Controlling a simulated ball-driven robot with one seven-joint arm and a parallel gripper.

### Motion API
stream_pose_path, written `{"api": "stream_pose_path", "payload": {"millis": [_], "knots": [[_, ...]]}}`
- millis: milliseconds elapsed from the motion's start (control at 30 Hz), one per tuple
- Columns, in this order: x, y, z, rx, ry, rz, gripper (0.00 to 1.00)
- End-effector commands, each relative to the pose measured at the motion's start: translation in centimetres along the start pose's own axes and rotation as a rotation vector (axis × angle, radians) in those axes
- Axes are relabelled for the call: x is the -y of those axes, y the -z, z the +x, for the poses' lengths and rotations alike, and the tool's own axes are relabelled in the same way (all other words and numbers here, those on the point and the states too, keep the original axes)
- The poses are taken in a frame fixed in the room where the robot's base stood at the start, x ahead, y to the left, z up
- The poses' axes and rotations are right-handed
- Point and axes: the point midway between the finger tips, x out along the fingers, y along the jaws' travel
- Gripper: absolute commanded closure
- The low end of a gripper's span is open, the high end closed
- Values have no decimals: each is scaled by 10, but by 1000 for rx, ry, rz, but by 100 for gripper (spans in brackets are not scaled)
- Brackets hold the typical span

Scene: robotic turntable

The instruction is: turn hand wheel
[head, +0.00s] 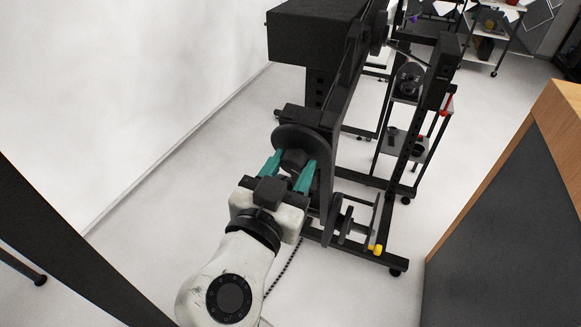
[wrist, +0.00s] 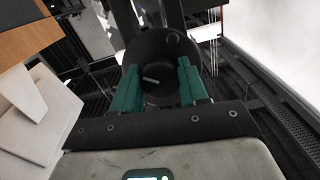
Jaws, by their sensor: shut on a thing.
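The hand wheel (head: 303,138) is a dark round disc on the side of a black machine frame, with a dark hub at its middle. In the wrist view the wheel (wrist: 160,48) faces the camera, with a small round knob near its upper right rim. My gripper (head: 293,163) has teal fingers. They are shut on the hub of the wheel, one finger on each side. In the wrist view my gripper (wrist: 160,88) straddles the hub. Part of the hub is hidden behind the fingers.
The black machine frame (head: 316,88) rises behind the wheel and stands on castors. A wood-topped dark cabinet (head: 505,190) stands at the right. Shelves with equipment (head: 405,145) stand behind. A white wall (head: 150,90) is at the left, with bare floor in front.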

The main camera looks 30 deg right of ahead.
Motion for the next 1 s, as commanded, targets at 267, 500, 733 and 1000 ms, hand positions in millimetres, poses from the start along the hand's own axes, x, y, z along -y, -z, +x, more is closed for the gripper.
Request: {"api": "stream_pose_path", "payload": {"millis": [267,500,733,1000], "knots": [[0,0,0,-1,-50,-187,87],[0,0,0,0,-107,-408,87],[0,1,0,1,-159,-614,87],[0,0,0,0,-209,-807,87]]}}
